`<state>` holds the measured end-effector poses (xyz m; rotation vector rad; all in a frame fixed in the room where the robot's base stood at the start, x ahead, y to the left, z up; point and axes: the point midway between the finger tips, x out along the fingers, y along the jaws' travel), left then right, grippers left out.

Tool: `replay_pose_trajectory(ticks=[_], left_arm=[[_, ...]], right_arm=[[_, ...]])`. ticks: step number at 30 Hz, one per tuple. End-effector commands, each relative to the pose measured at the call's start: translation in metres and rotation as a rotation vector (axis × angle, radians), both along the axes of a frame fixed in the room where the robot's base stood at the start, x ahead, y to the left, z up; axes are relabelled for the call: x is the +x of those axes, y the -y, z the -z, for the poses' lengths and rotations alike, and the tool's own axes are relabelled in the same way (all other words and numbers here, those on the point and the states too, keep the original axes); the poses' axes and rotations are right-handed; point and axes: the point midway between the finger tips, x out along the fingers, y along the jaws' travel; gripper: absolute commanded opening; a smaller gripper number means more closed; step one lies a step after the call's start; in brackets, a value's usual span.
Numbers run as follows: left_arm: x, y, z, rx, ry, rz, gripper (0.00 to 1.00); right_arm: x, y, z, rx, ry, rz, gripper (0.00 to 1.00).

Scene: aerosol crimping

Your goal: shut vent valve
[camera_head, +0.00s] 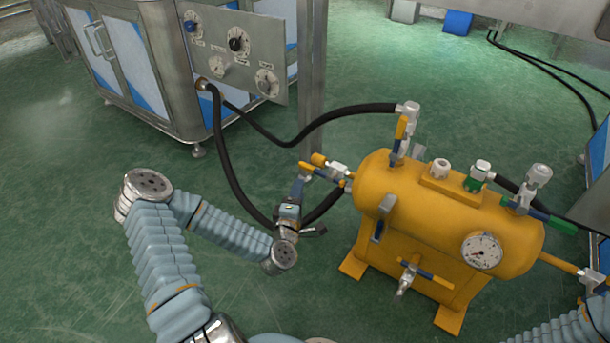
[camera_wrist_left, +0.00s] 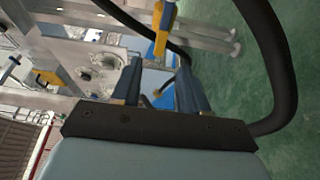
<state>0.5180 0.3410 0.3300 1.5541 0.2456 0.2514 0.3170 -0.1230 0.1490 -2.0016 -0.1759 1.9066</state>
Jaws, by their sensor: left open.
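The yellow tank (camera_head: 450,215) stands on the floor, with several lever valves on it. None has a label I can read, so I cannot tell which is the vent valve. My left gripper (camera_head: 299,184) is open beside the tank's left end, close to the side valve's yellow and blue lever (camera_head: 322,173). In the left wrist view, my left gripper (camera_wrist_left: 155,85) has its fingers apart, and a blue and yellow lever (camera_wrist_left: 162,30) lies just beyond their tips. I cannot tell whether they touch. My right gripper is out of view; part of its arm shows at bottom right.
A black hose (camera_head: 225,165) loops from the knob panel (camera_head: 235,50) down behind my left gripper. Another hose (camera_head: 345,113) runs to the tank's top left valve (camera_head: 402,128). A round gauge (camera_head: 482,250) faces forward. Green floor (camera_head: 70,200) is clear at left.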

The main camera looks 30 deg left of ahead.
Motion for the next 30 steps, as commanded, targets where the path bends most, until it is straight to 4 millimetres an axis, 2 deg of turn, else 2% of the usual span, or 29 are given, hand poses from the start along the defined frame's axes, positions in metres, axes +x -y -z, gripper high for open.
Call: replay_pose_trajectory(ticks=[1, 6, 12, 17, 24, 26, 30], left_arm=[[0.012, -0.004, 0.000, 0.002, 0.003, -0.002, 0.44], [0.049, -0.016, 0.002, 0.001, 0.001, 0.000, 0.44], [0.077, -0.024, 0.002, 0.000, -0.002, 0.001, 0.44], [0.085, -0.027, 0.001, 0.000, -0.003, 0.001, 0.44], [0.086, -0.027, 0.001, 0.001, -0.004, 0.002, 0.44], [0.086, -0.027, 0.001, 0.001, -0.004, 0.002, 0.36], [0.086, -0.027, 0.001, 0.001, -0.004, 0.002, 0.14]], right_arm=[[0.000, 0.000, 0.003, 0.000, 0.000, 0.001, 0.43], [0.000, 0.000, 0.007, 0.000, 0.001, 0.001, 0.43], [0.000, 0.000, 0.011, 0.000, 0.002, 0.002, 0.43], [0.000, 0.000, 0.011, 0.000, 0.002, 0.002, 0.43], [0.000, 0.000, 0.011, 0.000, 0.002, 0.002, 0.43], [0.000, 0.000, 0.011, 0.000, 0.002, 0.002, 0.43], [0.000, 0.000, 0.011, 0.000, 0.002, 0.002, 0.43]])
